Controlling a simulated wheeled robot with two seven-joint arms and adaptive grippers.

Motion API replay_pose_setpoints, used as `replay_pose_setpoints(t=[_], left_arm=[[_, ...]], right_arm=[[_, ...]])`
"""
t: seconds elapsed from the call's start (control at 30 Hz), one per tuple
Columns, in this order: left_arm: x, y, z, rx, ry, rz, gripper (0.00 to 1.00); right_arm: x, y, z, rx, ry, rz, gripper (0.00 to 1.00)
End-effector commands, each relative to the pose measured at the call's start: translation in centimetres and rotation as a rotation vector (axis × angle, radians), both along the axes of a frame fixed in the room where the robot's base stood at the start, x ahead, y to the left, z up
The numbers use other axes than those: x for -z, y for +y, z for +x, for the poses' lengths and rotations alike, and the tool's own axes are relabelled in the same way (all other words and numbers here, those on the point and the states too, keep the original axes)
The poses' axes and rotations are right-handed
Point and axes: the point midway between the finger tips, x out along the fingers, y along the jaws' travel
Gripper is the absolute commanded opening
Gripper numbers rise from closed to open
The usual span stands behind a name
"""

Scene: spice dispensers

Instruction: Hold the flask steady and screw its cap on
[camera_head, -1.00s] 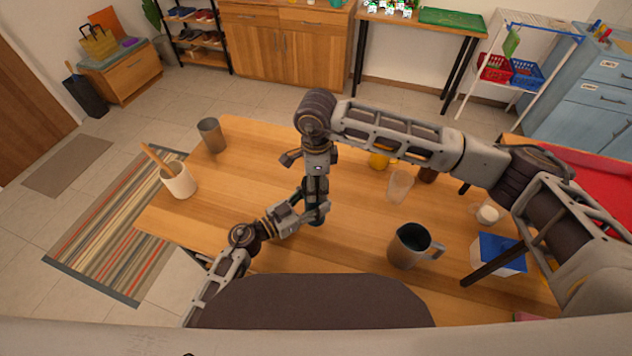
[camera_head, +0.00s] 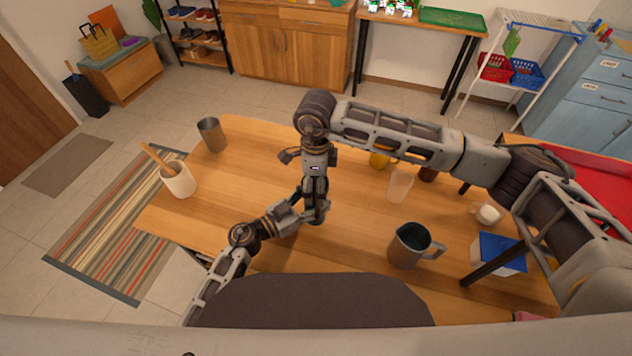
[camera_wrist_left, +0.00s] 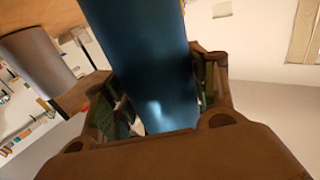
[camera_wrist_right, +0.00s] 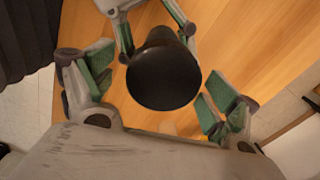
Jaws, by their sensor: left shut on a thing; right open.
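The blue flask (camera_wrist_left: 150,60) stands between the fingers of my left gripper (camera_wrist_left: 160,95), which is shut on it. A dark round cap (camera_wrist_right: 163,80) shows in the right wrist view at the near end of the flask. I cannot tell how far it is threaded. My right gripper (camera_wrist_right: 160,88) is open, with one finger on each side of the cap and gaps visible on both sides. In the head view my right gripper (camera_head: 316,192) points down, close above my left gripper (camera_head: 298,214). The grippers mostly hide the flask and cap there.
The table's left middle is clear.

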Motion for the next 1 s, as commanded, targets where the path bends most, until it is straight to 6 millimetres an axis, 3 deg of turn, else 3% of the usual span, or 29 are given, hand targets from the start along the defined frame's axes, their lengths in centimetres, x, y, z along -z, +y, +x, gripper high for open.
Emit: replay_pose_setpoints(t=[0.47,1.0], left_arm=[[0.0,-0.1,-0.1,0.002,-0.001,-0.001,0.00],[0.0,-0.1,-0.1,0.002,0.000,0.000,0.00]], right_arm=[[-1.2,0.0,0.2,0.002,-0.004,0.001,0.88],[-8.6,0.0,0.2,0.000,-0.004,0.002,0.88]])
